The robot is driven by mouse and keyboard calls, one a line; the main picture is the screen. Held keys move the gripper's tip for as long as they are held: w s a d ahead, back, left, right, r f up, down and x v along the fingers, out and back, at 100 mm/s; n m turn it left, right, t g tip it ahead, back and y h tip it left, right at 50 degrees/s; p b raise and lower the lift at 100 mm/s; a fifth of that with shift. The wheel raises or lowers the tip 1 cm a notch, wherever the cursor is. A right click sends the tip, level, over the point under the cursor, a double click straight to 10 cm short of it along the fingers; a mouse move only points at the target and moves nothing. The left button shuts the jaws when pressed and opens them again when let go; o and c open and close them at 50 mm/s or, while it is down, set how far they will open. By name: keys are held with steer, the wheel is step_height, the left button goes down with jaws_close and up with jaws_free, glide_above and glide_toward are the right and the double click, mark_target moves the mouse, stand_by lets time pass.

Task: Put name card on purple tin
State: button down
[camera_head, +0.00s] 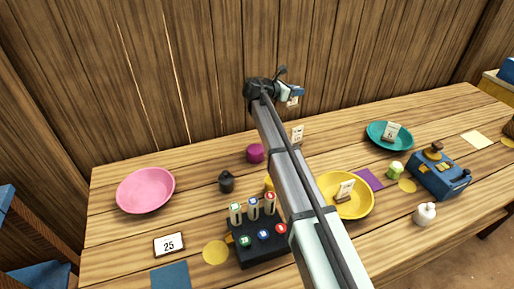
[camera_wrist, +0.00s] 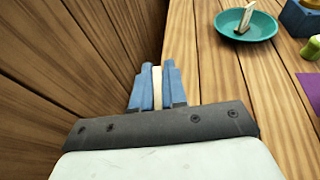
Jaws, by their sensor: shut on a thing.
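My gripper (camera_wrist: 156,88) is shut on a small cream card, seen edge-on between the blue fingers in the wrist view (camera_wrist: 157,90). In the head view my gripper (camera_head: 297,91) is high near the back wall, with the cream card (camera_head: 293,102) just below it; its marking is too small to read. The purple tin (camera_head: 255,153) stands on the table at the back, to the left of my arm and lower in the picture than the gripper. The gripper and card are apart from it. The tin is not in the wrist view.
A card (camera_head: 297,131) stands behind my arm. Teal (camera_head: 376,140) and yellow (camera_head: 330,208) dishes each hold a card. A dark jar (camera_head: 226,182) and a black rack (camera_head: 260,250) stand near the tin. A pink dish (camera_head: 145,190) is left. The wooden wall rises behind.

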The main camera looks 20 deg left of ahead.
steer(key=s+a+r+n+y, duration=0.1)
steer(key=s+a+r+y, duration=0.1)
steer(key=s+a, duration=0.6)
steer(key=n+t+y, duration=0.1)
steer(key=n+t, duration=0.1)
glide_above(259, 146)
steer(key=shift+s+f, duration=0.1)
steer(key=shift+f, duration=4.1)
steer(key=shift+f, duration=0.1)
steer(key=c, duration=1.2)
jaws_free()
steer(key=shift+o, duration=0.2)
